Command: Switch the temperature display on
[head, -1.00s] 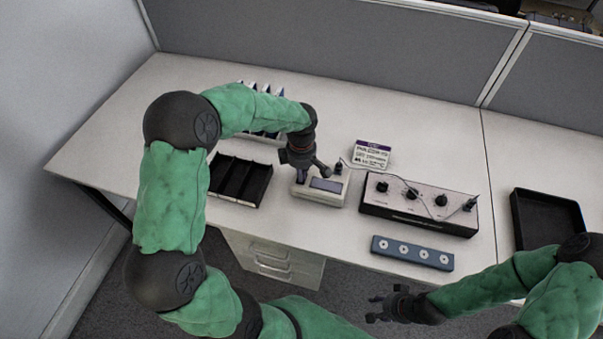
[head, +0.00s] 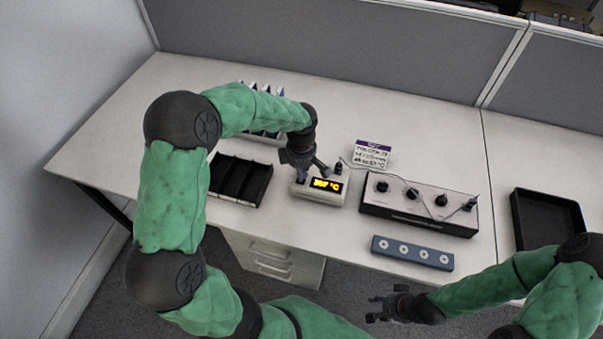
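The temperature display (head: 322,197) is a small pale box on the table, its screen lit with orange digits and °C. My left gripper (head: 309,174) is directly above the box's left part, at or very near its top; whether it touches cannot be told. Its fingers are small and partly overlap the box, so their opening is unclear. My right gripper (head: 385,307) is in front of the table, away from the display, with its fingers spread and nothing between them.
A grey control box (head: 420,204) with black knobs and a cable stands right of the display. A blue-grey bar (head: 412,252) lies in front of it. A black divided tray (head: 240,179) is left, a card (head: 372,154) behind, and an empty black tray (head: 548,219) far right.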

